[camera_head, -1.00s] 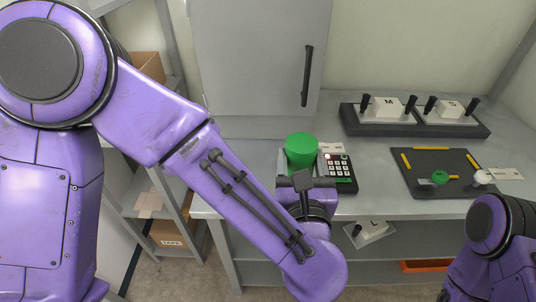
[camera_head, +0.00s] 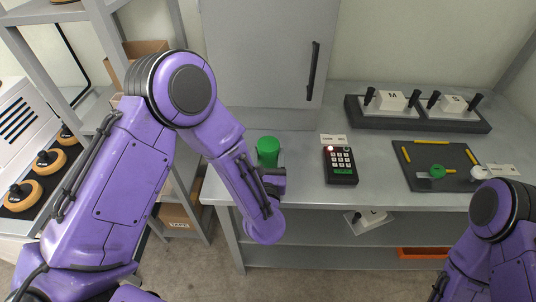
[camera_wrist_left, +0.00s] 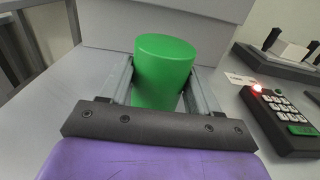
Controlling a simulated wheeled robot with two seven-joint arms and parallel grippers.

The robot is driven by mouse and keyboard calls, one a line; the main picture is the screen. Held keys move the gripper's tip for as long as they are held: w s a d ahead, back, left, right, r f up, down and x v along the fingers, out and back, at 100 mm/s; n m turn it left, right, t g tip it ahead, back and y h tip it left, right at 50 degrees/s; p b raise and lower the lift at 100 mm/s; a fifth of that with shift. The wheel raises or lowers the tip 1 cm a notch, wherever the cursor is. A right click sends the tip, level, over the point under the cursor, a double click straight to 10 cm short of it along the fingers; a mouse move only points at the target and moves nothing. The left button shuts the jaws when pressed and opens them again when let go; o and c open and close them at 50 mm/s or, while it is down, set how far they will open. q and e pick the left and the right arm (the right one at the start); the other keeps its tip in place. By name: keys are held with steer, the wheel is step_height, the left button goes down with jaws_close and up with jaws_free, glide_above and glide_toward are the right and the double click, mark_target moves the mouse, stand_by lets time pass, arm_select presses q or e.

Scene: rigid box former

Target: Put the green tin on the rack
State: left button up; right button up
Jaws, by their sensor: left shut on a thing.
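The green tin (camera_head: 267,150) is upright at the left part of the grey table, in front of the grey cabinet. My left gripper (camera_head: 270,172) is shut on it. In the left wrist view the green tin (camera_wrist_left: 164,72) stands between the two grey fingers of my left gripper (camera_wrist_left: 160,88). I cannot tell whether its base touches the table. My right arm shows at the lower right, but its gripper is out of view. A shelf rack (camera_head: 184,130) stands left of the table, partly hidden by my left arm.
A black keypad (camera_head: 340,166) with a red light lies right of the tin. Blocks marked M (camera_head: 391,101) and S (camera_head: 453,104) stand in a dark tray behind. A dark mat (camera_head: 420,155) lies at the right. A grey cabinet (camera_head: 262,60) stands behind the tin.

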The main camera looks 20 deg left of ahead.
arm_select(q)
steer(key=shift+s+f+b, duration=0.1)
steer(key=shift+f+b, duration=0.1)
steer(key=shift+b, duration=0.1)
steer(key=o, duration=1.3)
steer(key=shift+r, duration=0.1)
steer(key=shift+r+p, duration=0.2)
steer(key=shift+p, duration=0.15)
steer(key=b+v, duration=0.3)
steer(key=v, duration=0.9)
